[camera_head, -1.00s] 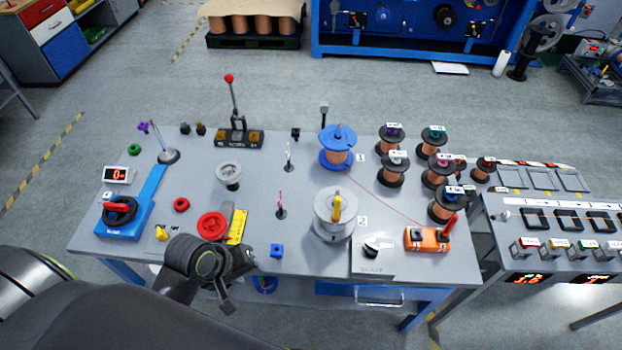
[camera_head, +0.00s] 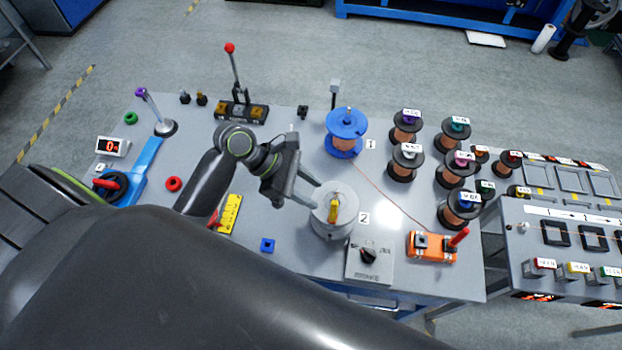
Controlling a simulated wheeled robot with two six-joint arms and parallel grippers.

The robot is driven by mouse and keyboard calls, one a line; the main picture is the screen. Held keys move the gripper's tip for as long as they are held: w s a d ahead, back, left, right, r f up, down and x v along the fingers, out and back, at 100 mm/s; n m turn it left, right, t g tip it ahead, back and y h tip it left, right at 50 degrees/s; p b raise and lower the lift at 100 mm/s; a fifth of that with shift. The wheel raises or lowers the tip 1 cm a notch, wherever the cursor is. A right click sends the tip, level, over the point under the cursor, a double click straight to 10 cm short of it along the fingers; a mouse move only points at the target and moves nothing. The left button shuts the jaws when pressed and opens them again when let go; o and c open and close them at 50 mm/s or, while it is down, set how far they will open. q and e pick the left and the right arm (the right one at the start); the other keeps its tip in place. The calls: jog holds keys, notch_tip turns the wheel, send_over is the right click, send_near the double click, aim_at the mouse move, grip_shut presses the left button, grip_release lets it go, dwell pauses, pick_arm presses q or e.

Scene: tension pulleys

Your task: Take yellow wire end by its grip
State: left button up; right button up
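A small yellow piece (camera_head: 334,210) stands on top of the grey spool (camera_head: 327,226) by the label 2. I cannot tell for sure whether it is the grip of the yellow wire end, and no yellow wire is visible. My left gripper (camera_head: 316,193) is over the table at the upper left of the grey spool. Its two fingers are apart, with no object seen between them, and point right towards the yellow piece. My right gripper is not in view.
A blue spool (camera_head: 346,124) stands behind the grey one. A thin reddish wire runs from it to the orange device (camera_head: 431,247). A grey box with a black knob (camera_head: 368,255) is at the front. Several copper spools stand on the right. My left arm hides the table's middle left.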

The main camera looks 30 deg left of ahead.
aim_at(334, 207)
pick_arm(q)
jog(key=b+x, duration=0.5)
jog(key=x, duration=0.2)
jog(key=shift+r, duration=0.1)
jog(key=shift+d+f, duration=0.25)
jog(key=shift+w+d+f, duration=0.1)
jog(key=shift+d+f, duration=0.1)
jog(key=shift+f, duration=0.1)
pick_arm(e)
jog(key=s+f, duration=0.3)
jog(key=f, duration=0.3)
pick_arm(q)
jog(key=shift+c, duration=0.3)
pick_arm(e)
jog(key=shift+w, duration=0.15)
pick_arm(q)
jog(key=shift+c, duration=1.1)
grip_shut()
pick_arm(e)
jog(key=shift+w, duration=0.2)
